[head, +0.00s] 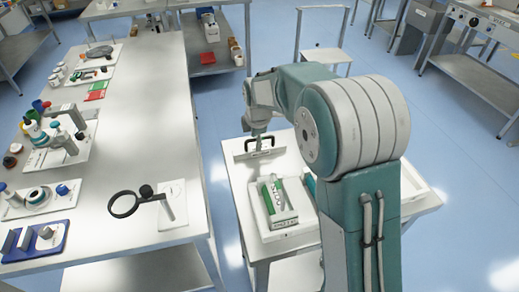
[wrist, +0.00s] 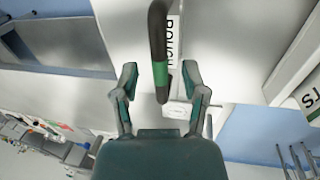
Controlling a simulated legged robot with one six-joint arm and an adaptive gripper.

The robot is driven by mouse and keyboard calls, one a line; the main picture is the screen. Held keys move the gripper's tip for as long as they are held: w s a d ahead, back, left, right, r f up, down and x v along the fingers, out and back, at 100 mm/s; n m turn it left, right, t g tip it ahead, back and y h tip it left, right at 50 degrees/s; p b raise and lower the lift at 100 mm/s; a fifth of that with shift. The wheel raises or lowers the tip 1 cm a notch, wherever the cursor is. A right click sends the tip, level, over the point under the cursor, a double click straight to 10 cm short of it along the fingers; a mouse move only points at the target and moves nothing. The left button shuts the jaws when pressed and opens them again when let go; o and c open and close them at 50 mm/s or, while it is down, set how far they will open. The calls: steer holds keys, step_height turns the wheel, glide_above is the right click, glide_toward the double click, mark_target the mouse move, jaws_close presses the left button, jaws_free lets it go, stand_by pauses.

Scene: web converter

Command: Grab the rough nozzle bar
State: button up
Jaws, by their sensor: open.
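The rough nozzle bar shows in the wrist view as a dark rounded handle (wrist: 160,45) with a green band, beside a white label reading "ROUGH". In the head view its dark handle (head: 265,143) stands at the far left part of the small white table. My gripper (wrist: 160,72) is open, with one finger on each side of the handle's green-banded end. Gaps show between the fingers and the handle. In the head view my gripper (head: 256,139) is small and points down at the handle; its fingers are hard to make out there.
A box with green and white print (head: 274,204) lies on the small table (head: 240,182) nearer me. A teal item beside it is partly hidden by my arm.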

steer(key=shift+f, duration=0.1)
jaws_close()
stand_by(0.3)
